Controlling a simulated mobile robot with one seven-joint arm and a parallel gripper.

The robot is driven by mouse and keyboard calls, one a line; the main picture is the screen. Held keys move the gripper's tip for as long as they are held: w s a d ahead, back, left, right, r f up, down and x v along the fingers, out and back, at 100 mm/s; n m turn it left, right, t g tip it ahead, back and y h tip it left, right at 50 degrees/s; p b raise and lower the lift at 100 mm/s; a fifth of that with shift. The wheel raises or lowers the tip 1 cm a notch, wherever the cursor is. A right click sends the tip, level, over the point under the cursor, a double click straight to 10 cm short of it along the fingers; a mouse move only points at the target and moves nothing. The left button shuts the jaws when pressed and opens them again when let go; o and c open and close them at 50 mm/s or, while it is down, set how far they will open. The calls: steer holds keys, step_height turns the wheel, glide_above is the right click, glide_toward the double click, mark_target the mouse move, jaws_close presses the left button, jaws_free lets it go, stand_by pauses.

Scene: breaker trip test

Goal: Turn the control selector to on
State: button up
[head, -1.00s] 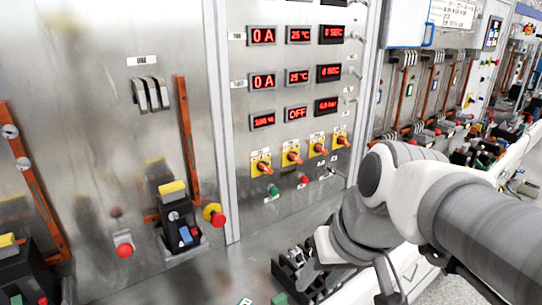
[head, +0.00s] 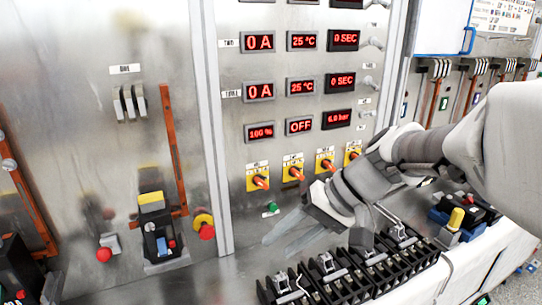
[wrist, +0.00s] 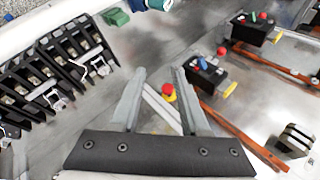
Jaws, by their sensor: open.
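Four rotary selectors with orange handles on yellow plates sit in a row on the steel panel in the head view: the leftmost (head: 258,178), the second (head: 293,170), the third (head: 325,161) and the rightmost (head: 352,153). Their labels are too small to read, so I cannot tell which is the control selector. A red display (head: 300,125) above them reads OFF. My gripper (head: 272,238) is open and empty, below and in front of the row, fingers pointing left. In the wrist view my gripper (wrist: 157,72) shows two spread fingers with nothing held; no selector shows there.
Black breaker blocks (head: 340,275) stand on the bench below my gripper, also in the wrist view (wrist: 60,70). A green button (head: 271,208) is under the selectors. A red-and-yellow emergency stop (head: 204,226) is left of the panel seam. A black breaker (head: 157,232) stands further left.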

steer(key=w+d+f+m+t+y+b, duration=0.1)
steer(key=w+d+f+m+t+y, duration=0.15)
steer(key=w+d+f+m, duration=0.35)
steer(key=w+d+f+m+t+y+b, duration=0.1)
steer(key=w+d+m+t+y+b, duration=0.2)
steer(key=w, duration=0.5)
steer(key=w+d+f+m+t+h, duration=0.2)
steer(key=d+m+t, duration=0.1)
steer(key=d, duration=0.3)
steer(key=w+d+f+m+t+h, duration=0.2)
steer(key=d+f+m+t, duration=0.1)
steer(key=d+m, duration=0.2)
steer(key=w+d+f+m+t+h, duration=0.2)
steer(key=d+m, duration=0.3)
steer(key=d, duration=0.4)
steer(key=shift+w+d+f+t+h+b, duration=0.1)
steer(key=shift+d+f+t+h+b, duration=0.1)
steer(key=shift+f+t, duration=0.2)
steer(key=shift+w+d+f+t+h+b, duration=0.1)
steer(key=shift+f+t+b, duration=0.05)
steer(key=shift+f+t, duration=0.2)
steer(key=p+x, duration=0.1)
steer(key=x, duration=1.6)
steer(key=shift+p, duration=0.3)
steer(key=shift+a, duration=0.1)
jaws_close()
